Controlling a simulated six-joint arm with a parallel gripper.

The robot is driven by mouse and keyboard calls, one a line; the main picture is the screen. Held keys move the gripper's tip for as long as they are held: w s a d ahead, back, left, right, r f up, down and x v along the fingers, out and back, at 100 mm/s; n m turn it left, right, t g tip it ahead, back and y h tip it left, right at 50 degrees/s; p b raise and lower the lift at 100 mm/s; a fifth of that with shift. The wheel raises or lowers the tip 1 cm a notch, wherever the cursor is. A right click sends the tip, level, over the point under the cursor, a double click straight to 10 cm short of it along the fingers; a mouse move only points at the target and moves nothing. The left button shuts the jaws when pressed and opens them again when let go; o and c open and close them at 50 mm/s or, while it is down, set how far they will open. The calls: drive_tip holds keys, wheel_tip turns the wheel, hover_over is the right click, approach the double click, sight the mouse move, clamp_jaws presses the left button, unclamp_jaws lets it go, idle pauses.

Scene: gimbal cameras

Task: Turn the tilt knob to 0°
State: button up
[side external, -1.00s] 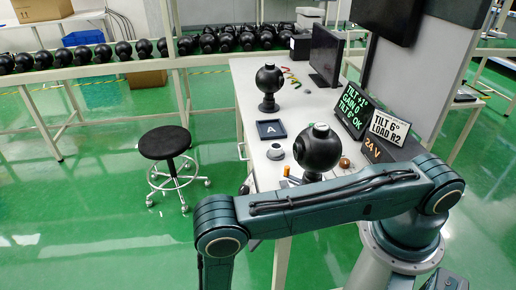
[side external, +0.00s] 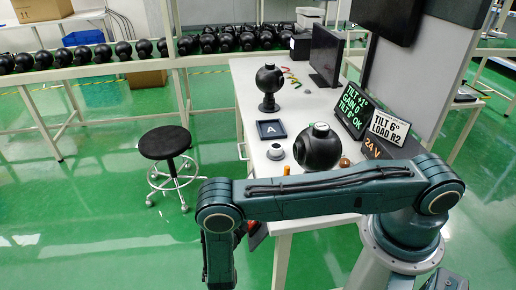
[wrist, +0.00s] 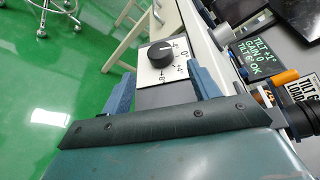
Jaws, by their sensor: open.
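The tilt knob (wrist: 161,53) is a round black dial on a white plate (wrist: 150,73) with printed degree marks, seen in the wrist view. A pale pointer mark shows on its top right part, but its exact setting is too small to read. My gripper (wrist: 160,88) is open, with one blue finger left and one right of the plate's near part. The knob lies beyond the fingertips, apart from them. The monitor (side external: 352,110) reads "TILT +1°", "GAIN 0" and "TILT 6° OK". A sign (side external: 388,127) reads "TILT 6° LOAD R2".
A black stool (side external: 165,143) stands on the green floor at left.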

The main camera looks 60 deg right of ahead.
drive_tip(key=shift+x, duration=3.5)
drive_tip(key=c, duration=1)
drive_tip(key=shift+o, duration=0.2)
drive_tip(key=shift+d+r+n+y, duration=0.1)
drive_tip(key=shift+n+y, duration=0.3)
drive_tip(key=shift+y, duration=0.5)
